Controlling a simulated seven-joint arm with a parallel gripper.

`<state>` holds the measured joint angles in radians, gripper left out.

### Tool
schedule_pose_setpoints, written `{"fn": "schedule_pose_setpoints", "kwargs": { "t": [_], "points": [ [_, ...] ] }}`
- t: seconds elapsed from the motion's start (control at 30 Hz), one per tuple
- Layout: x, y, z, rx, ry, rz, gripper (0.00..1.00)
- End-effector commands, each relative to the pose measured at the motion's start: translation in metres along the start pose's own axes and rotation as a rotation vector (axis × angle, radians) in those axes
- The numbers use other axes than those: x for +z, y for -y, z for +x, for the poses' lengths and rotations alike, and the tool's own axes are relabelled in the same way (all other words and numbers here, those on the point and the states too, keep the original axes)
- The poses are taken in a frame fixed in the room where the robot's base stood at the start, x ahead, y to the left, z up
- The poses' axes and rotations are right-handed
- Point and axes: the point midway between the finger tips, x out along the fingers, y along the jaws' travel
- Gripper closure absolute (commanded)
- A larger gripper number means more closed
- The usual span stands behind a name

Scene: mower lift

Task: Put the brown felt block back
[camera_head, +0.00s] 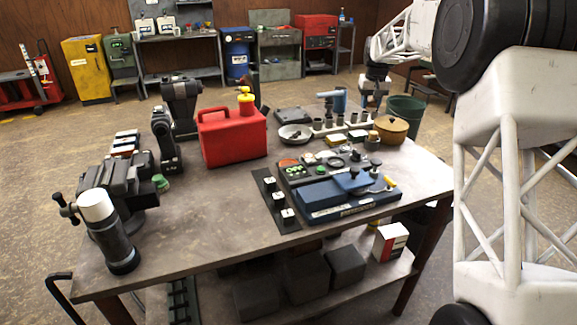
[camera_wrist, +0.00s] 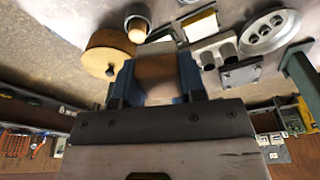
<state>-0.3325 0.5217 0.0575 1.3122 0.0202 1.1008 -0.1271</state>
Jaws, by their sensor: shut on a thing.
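The brown felt block (camera_wrist: 157,75) is between the blue fingers of my gripper (camera_wrist: 158,82) in the wrist view. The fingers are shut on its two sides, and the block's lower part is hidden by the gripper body. In the head view my gripper (camera_head: 373,98) hangs at the back right of the workbench, behind the round tan pot; the block cannot be made out clearly there. In the wrist view the tan pot (camera_wrist: 107,48) is left of the block, and a dark cup with a tan top (camera_wrist: 138,22) is beyond it.
The workbench (camera_head: 200,235) holds a red can (camera_head: 232,135), a blue tool on a tray (camera_head: 345,195), a vise (camera_head: 120,190) and a silver dish (camera_head: 294,134). The front middle is clear.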

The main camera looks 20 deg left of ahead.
Motion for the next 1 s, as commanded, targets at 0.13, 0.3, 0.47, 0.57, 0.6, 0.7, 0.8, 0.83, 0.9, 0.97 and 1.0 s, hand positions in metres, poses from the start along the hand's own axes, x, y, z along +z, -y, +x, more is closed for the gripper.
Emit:
{"fn": "schedule_pose_setpoints", "kwargs": {
  "t": [0.13, 0.3, 0.47, 0.57, 0.6, 0.7, 0.8, 0.83, 0.9, 0.97, 1.0],
  "points": [
    [0.006, 0.057, 0.014, -0.009, 0.003, -0.056, 0.88],
    [0.017, 0.117, 0.031, -0.018, 0.003, -0.117, 0.88],
    [0.030, 0.172, 0.046, -0.026, 0.002, -0.174, 0.88],
    [0.040, 0.205, 0.056, -0.032, 0.002, -0.209, 0.88],
    [0.044, 0.217, 0.059, -0.033, 0.002, -0.222, 0.88],
    [0.053, 0.244, 0.065, -0.038, 0.001, -0.251, 0.88],
    [0.060, 0.264, 0.071, -0.041, 0.000, -0.273, 0.88],
    [0.062, 0.269, 0.072, -0.042, 0.001, -0.279, 0.88],
    [0.066, 0.278, 0.074, -0.044, 0.001, -0.289, 0.88],
    [0.068, 0.283, 0.076, -0.044, 0.001, -0.295, 0.88],
    [0.069, 0.285, 0.076, -0.045, 0.001, -0.297, 0.88]
  ]
}}
